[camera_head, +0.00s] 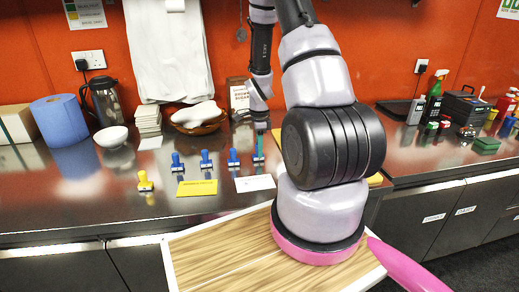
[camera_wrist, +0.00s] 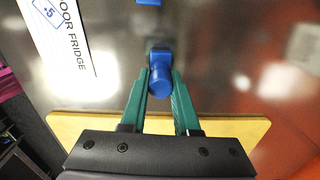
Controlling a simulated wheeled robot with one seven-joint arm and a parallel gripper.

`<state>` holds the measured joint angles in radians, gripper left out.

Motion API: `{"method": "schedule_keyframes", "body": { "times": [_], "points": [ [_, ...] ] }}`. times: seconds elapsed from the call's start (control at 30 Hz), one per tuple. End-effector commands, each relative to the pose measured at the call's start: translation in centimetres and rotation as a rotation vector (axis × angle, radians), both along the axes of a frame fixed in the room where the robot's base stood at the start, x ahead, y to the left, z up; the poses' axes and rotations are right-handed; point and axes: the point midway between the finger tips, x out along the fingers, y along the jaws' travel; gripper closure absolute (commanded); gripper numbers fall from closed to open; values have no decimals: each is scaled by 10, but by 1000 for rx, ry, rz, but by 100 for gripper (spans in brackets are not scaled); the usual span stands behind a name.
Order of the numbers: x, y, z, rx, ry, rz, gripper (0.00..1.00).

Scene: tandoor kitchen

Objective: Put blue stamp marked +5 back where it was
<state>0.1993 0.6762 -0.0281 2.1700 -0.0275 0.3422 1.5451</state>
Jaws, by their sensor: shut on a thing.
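My gripper (camera_wrist: 160,84) has green fingers and is shut on a blue stamp (camera_wrist: 160,78) in the wrist view. In the head view the gripper (camera_head: 259,150) is low over the steel counter, at the right end of a row of blue stamps. Whether the held stamp touches the counter is unclear, and no mark on it is readable. A white card (camera_wrist: 65,35) with a blue "5" mark and "DOOR FRIDGE" lies to the left in the wrist view; it also shows in the head view (camera_head: 255,184).
Other blue stamps (camera_head: 206,160) stand left of my gripper. A yellow stamp (camera_head: 145,183) and yellow card (camera_head: 197,187) are further left. A bread basket (camera_head: 198,119) and jar (camera_head: 239,95) stand behind. A wooden board (camera_head: 235,262) is in front.

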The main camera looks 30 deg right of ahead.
Motion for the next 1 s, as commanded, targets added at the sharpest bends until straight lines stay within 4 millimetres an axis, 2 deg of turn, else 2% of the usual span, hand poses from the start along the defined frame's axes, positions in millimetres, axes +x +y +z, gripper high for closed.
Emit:
{"method": "schedule_keyframes", "body": {
  "times": [0.33, 0.37, 0.4, 0.43, 0.77, 0.87, 1.0],
  "points": [
    [0, 0, -4, 0, 1, 0, 100],
    [0, 0, -3, 0, 0, 0, 59],
    [0, 0, -3, 0, 0, 0, 43],
    [0, 0, -3, 0, 0, 0, 40],
    [0, 0, -1, 0, -1, 0, 40],
    [1, 0, 8, -1, -2, 1, 40],
    [1, 0, 34, -2, -6, 1, 40]
  ]
}}
